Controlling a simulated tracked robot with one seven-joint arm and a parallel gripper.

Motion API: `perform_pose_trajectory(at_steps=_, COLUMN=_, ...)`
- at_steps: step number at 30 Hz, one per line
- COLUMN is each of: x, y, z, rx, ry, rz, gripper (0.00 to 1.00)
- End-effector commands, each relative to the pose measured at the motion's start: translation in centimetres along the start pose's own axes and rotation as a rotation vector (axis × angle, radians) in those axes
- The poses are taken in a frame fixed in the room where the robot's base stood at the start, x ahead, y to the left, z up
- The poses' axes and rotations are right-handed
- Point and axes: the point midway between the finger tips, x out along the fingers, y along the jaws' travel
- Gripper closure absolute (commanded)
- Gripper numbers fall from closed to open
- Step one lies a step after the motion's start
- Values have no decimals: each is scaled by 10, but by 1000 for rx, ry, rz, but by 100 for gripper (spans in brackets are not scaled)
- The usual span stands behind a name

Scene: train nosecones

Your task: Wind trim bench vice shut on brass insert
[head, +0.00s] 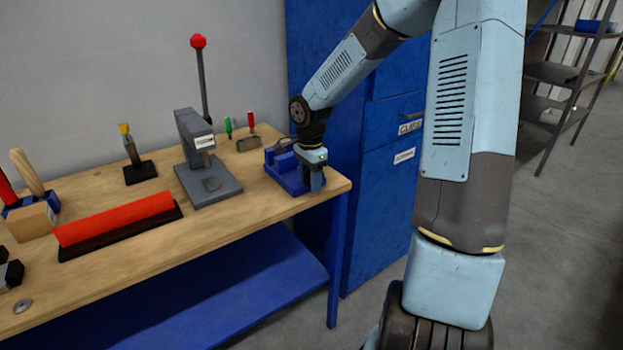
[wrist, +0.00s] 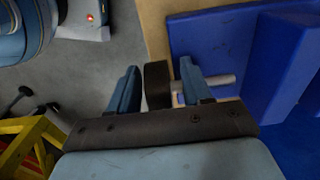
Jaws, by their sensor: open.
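The blue bench vice (head: 285,172) sits at the right end of the wooden bench. In the wrist view its blue body (wrist: 212,42) fills the upper right, with a pale metal screw (wrist: 222,80) leading to a dark round knob (wrist: 156,85). My gripper (head: 316,180) points down at the vice's right end. In the wrist view my gripper (wrist: 157,80) is open, one finger on each side of the knob. I cannot make out the brass insert.
A grey press (head: 208,165) with a red-knobbed lever stands left of the vice. Small red- and green-handled tools (head: 240,135) stand behind. A red bar (head: 115,222) lies further left. A blue cabinet (head: 375,190) stands behind the bench end. Floor is open to the right.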

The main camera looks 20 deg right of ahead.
Motion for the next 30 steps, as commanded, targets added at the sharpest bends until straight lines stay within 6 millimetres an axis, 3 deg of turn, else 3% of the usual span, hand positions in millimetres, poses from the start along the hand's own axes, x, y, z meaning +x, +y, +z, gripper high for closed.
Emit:
perform_pose_trajectory(at_steps=5, x=0, y=0, z=0, rx=0, ry=0, rz=0, gripper=52)
perform_pose_trajectory(at_steps=20, x=0, y=-1, z=0, rx=-1, ry=0, rz=-2, gripper=100)
perform_pose_trajectory(at_steps=21, x=-1, y=1, z=-7, rx=4, ry=1, rz=-2, gripper=100)
perform_pose_trajectory(at_steps=30, x=-2, y=-1, z=-3, rx=6, ry=-37, rz=-4, gripper=100)
